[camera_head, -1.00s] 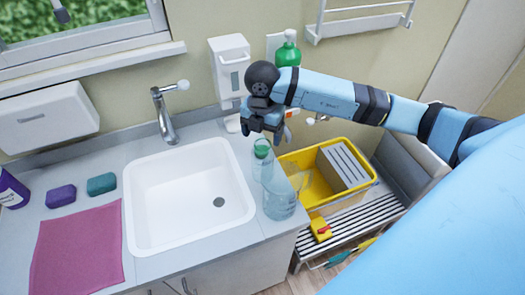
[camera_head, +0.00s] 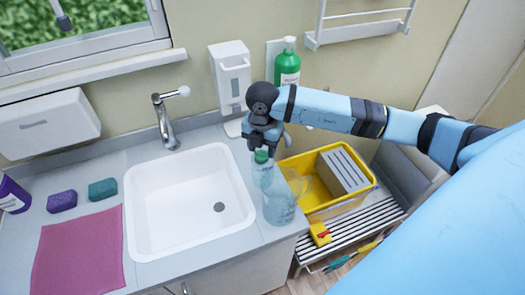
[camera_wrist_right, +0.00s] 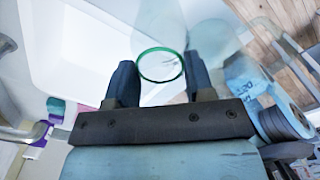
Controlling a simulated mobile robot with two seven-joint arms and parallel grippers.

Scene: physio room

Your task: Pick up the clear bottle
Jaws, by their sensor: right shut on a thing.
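The clear bottle (camera_head: 262,175) with a green cap stands upright on the counter, just right of the sink. My right gripper (camera_head: 263,143) is above it, shut on its top around the green cap. In the right wrist view the green ring of the cap (camera_wrist_right: 161,50) lies between the two fingers (camera_wrist_right: 160,80). The bottle's see-through body is hard to make out there. My left gripper is not in view.
The white sink (camera_head: 170,225) is left. A yellow crate (camera_head: 318,206) sits lower right on a slatted bench (camera_head: 385,220). A green bottle (camera_head: 287,65) is against the wall.

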